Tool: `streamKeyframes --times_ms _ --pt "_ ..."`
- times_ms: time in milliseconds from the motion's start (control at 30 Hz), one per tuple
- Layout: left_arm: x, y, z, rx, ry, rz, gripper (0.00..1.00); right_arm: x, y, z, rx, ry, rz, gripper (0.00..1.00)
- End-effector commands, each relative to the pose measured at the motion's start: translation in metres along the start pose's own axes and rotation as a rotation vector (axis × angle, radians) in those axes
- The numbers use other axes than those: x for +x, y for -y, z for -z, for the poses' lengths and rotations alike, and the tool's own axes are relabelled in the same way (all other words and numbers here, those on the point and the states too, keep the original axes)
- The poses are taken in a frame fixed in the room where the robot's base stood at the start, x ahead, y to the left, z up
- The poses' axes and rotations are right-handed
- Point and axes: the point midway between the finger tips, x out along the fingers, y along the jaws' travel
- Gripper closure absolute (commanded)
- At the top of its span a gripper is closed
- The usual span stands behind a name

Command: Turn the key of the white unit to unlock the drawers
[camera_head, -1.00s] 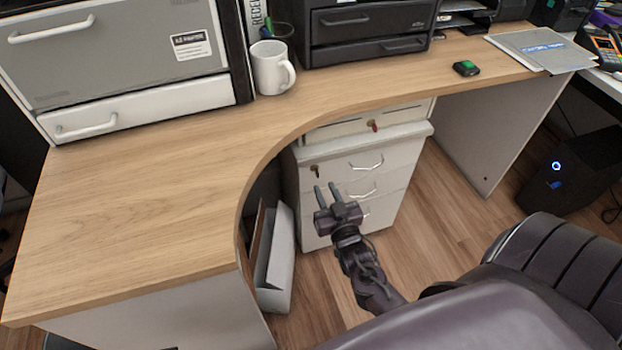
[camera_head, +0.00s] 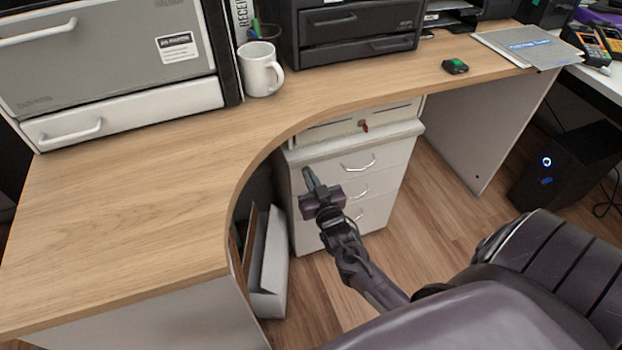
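The white unit (camera_head: 386,192) is a drawer pedestal with several silver handles, standing under the curved desk. My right gripper (camera_head: 309,178) is at the upper left of its front. Its two fingers are together, and their tips are where the unit's key is, so they look closed on it. The key is hidden behind the fingers. My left gripper is not in view.
The desk (camera_head: 150,190) curves above and left of my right arm. A red key (camera_head: 364,126) sticks out of a beige drawer box above the unit. A chair (camera_head: 480,300) fills the lower right. A white folder or box (camera_head: 270,262) stands left of the unit.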

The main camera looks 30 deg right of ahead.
Motion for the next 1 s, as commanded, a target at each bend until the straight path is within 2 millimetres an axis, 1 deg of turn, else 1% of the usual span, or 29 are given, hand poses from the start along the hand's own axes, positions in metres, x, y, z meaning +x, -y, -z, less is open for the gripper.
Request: streamKeyframes --times_ms 267,467,600,700,1000 --pt "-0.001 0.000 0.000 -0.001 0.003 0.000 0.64 0.000 0.000 0.000 0.018 0.001 -0.001 1.00" --pt "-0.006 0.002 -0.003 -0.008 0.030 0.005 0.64 0.000 -0.001 0.002 0.096 0.000 -0.002 1.00" --pt "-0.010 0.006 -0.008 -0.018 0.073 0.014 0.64 0.000 -0.001 0.002 0.196 0.002 -0.003 1.00" --pt "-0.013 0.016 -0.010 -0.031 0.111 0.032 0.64 -0.001 -0.001 0.002 0.283 0.001 -0.003 1.00" --pt "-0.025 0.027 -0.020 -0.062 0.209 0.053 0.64 0.000 -0.001 0.001 0.569 0.002 -0.003 1.00"
